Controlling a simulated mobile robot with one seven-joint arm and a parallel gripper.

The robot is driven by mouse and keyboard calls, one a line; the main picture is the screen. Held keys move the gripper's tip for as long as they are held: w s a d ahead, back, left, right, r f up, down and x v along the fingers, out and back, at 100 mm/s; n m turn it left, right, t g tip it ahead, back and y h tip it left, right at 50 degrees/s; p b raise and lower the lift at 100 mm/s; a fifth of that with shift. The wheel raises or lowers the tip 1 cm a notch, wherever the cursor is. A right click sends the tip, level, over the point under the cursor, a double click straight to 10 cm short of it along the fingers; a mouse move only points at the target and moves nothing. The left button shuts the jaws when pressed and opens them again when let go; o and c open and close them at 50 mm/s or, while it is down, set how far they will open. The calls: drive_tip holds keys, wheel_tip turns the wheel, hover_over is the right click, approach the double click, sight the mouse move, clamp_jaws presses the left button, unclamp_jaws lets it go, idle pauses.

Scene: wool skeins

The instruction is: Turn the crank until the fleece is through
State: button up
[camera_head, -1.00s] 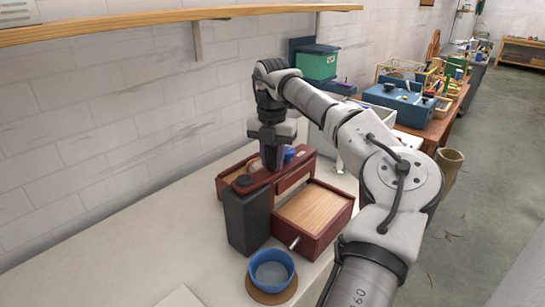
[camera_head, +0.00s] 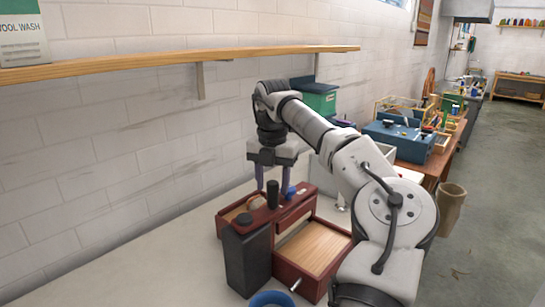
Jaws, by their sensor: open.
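The dark red carding machine (camera_head: 290,215) stands on the pale worktop, with a black box (camera_head: 246,262) on its near left side. An upright dark handle (camera_head: 272,193), which looks like the crank grip, rises from its red top bar. My gripper (camera_head: 273,186) points down over the machine. Its two fingers are apart, one on each side of the handle's upper part in the picture; I cannot tell whether they touch it. A wood-floored tray (camera_head: 313,248) sticks out at the right. A smaller tray (camera_head: 232,211) is at the left. I cannot make out the fleece clearly.
A blue bowl (camera_head: 270,300) is cut off at the bottom edge. A wooden shelf (camera_head: 150,65) runs along the wall above. A green box (camera_head: 319,98), a blue case (camera_head: 400,140) and other goods stand behind my arm. The worktop (camera_head: 150,260) at left is clear.

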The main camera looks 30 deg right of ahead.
wheel_tip(320, 180, up, 10)
idle(0.3)
drive_tip(key=shift+f, duration=0.2)
idle(0.3)
